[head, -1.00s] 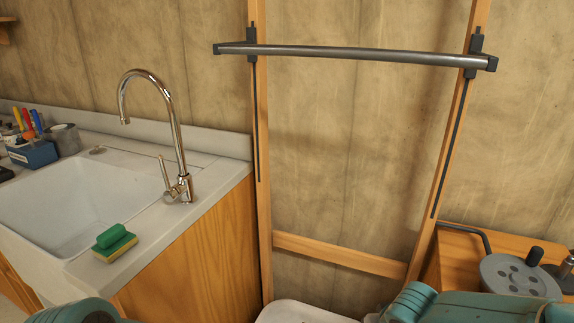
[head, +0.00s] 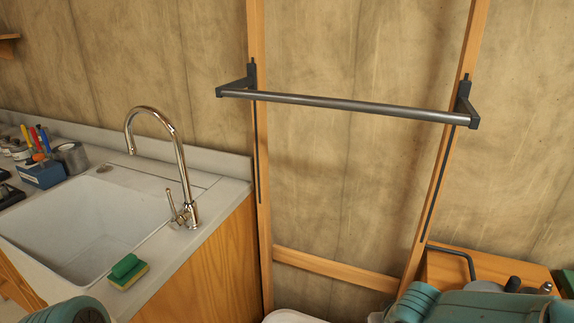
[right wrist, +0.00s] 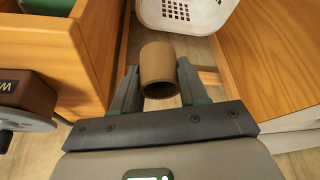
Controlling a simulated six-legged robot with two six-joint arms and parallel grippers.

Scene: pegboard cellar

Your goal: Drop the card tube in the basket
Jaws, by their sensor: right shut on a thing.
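The card tube (right wrist: 158,62) is a short brown hollow cylinder in the right wrist view, with its open end facing the camera. My right gripper (right wrist: 158,76) is shut on it, one finger on each side. The white basket (right wrist: 184,18), with slots in its wall, lies beyond the tube at the top of the right wrist view; the tube appears just short of its near edge there. In the head view only a sliver of the basket's rim (head: 292,317) shows at the bottom edge. My right gripper is hidden in the head view. My left gripper is out of sight.
A sink (head: 85,225) with a tap (head: 186,160) and a green-yellow sponge (head: 127,270) stands at left. A dark bar (head: 345,105) crosses the wooden uprights. Wooden cabinets (right wrist: 275,50) flank the gap around the basket; a grey crank wheel (right wrist: 25,118) sits at left.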

